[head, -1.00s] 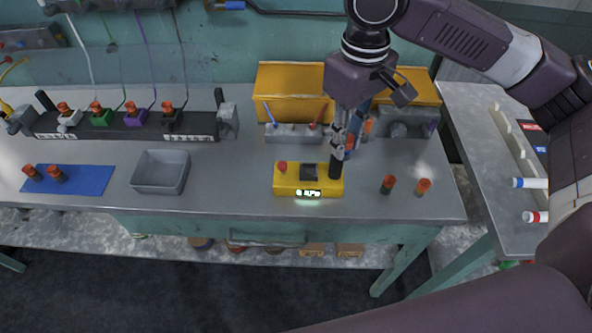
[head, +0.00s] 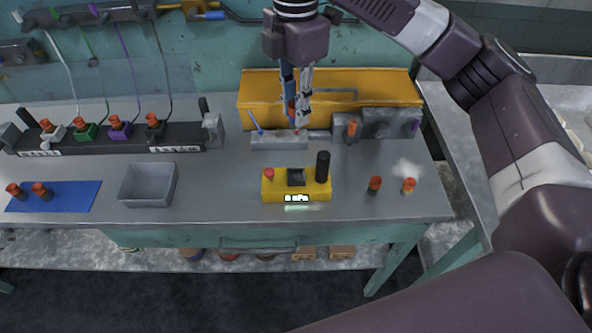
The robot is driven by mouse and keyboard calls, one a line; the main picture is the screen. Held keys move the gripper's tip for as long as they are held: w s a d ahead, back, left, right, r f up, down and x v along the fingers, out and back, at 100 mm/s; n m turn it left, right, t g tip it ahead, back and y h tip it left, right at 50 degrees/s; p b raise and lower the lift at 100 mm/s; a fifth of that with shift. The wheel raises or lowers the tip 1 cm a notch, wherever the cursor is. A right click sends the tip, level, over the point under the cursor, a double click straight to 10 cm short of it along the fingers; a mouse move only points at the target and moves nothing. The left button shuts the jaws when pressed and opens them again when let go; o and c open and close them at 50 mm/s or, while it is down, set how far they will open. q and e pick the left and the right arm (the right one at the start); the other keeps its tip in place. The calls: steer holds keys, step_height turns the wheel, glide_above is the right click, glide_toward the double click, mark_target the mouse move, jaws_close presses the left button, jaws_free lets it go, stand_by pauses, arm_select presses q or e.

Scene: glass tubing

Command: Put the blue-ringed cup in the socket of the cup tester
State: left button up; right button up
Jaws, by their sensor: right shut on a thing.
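My right gripper (head: 297,112) points down in front of the yellow-orange box, over the grey tool holder. It is shut on a small orange-red thing (head: 292,104), which looks like the blue-ringed cup; the fingers hide most of it, and its ring is not clear. The yellow cup tester (head: 317,194) stands on the bench below and nearer, apart from the gripper. It has a dark square socket (head: 296,177), a red knob, a black upright cylinder (head: 323,167) and a lit display. The socket looks empty. My left gripper is not in view.
Two orange-topped cups stand right of the tester, one dark-ringed (head: 374,185), one yellow-ringed (head: 408,186). Two more (head: 41,191) are on the blue mat (head: 75,196). A grey tray (head: 148,199) is left of the tester. A black rack (head: 105,139) with several capped cups stands behind.

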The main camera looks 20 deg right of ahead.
mark_target(296, 128)
step_height(296, 128, down, 18)
steer(key=shift+r+p, duration=0.2)
steer(key=shift+p, duration=0.9)
steer(key=shift+f, duration=0.1)
steer(key=o, duration=0.9)
steer(key=shift+o, duration=0.2)
step_height(296, 128, up, 12)
steer(key=shift+r+b, duration=0.15)
steer(key=shift+b, duration=1)
